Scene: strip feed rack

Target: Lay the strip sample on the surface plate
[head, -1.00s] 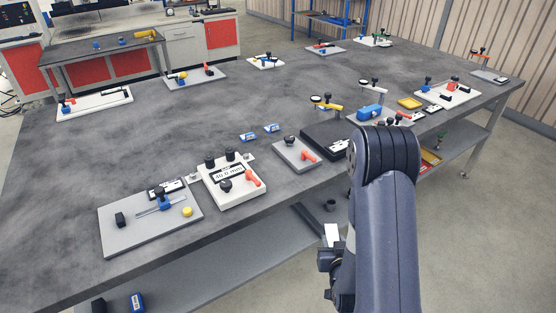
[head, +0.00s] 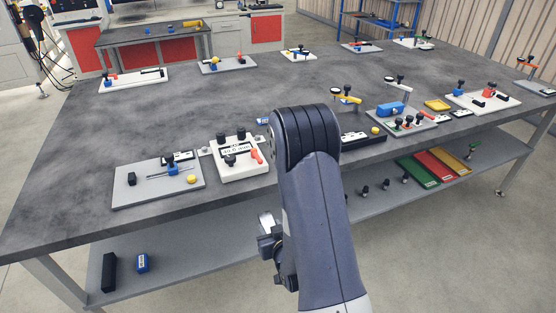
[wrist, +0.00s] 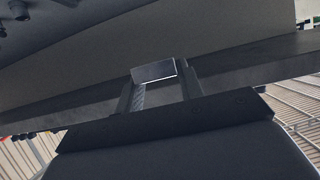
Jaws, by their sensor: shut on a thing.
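My gripper (head: 268,232) is low in front of the table's near edge in the head view, beside my arm. It is shut on the strip sample (head: 266,222), a small pale metallic piece. In the wrist view the strip (wrist: 153,71) sits across the two fingertips of my gripper (wrist: 156,88). A dark slab (head: 366,141) that looks like the surface plate lies near the table's front edge, right of my arm. My arm hides its left part. The gripper and strip are apart from it.
Left of my arm, a grey fixture plate (head: 135,196) and a white box with black knobs (head: 238,171) stand along the front edge. Below is a shelf (head: 190,255); the table's middle is clear.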

